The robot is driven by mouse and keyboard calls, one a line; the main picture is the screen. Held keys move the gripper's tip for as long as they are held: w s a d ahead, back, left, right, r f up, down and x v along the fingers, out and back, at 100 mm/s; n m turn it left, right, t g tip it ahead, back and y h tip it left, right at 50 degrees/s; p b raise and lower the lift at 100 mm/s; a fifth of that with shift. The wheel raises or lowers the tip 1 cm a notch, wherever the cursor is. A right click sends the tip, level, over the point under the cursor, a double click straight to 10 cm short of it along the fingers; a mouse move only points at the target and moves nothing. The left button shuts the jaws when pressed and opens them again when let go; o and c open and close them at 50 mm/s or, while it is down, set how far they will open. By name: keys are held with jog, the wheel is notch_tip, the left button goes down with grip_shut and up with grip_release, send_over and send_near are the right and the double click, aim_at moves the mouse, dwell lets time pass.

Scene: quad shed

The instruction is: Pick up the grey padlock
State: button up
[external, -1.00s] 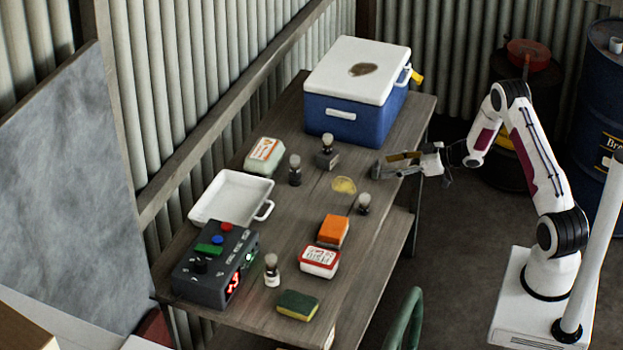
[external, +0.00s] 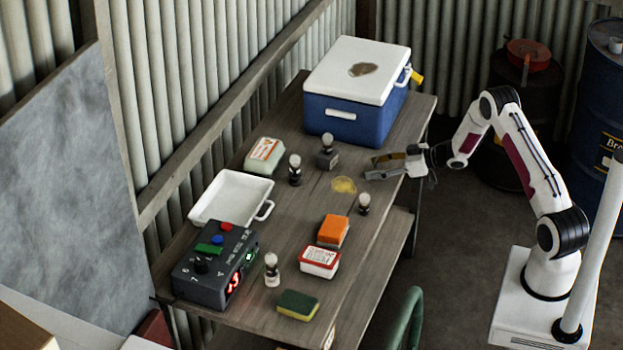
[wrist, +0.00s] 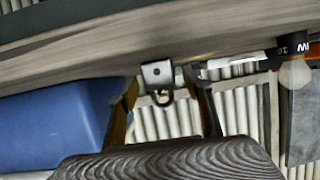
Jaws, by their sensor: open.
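The grey padlock (wrist: 157,74) shows in the wrist view, which is upside down, with its body against the tabletop and its shackle pointing away from it. It stands upright and lies between the two fingers in the picture, apart from them.
A blue cooler (external: 345,118) stands behind the padlock. A yellow patch (external: 343,185) is on the tabletop. An orange block (external: 333,230), white tray (external: 205,214) and control box (external: 190,280) stand farther off.

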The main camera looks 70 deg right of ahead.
aim_at(377, 158)
jog(key=shift+w+f, duration=0.1)
jog(key=shift+w, duration=0.05)
jog(key=shift+c, duration=0.4)
jog(key=c, duration=1.2)
jog(key=shift+r, duration=5.05)
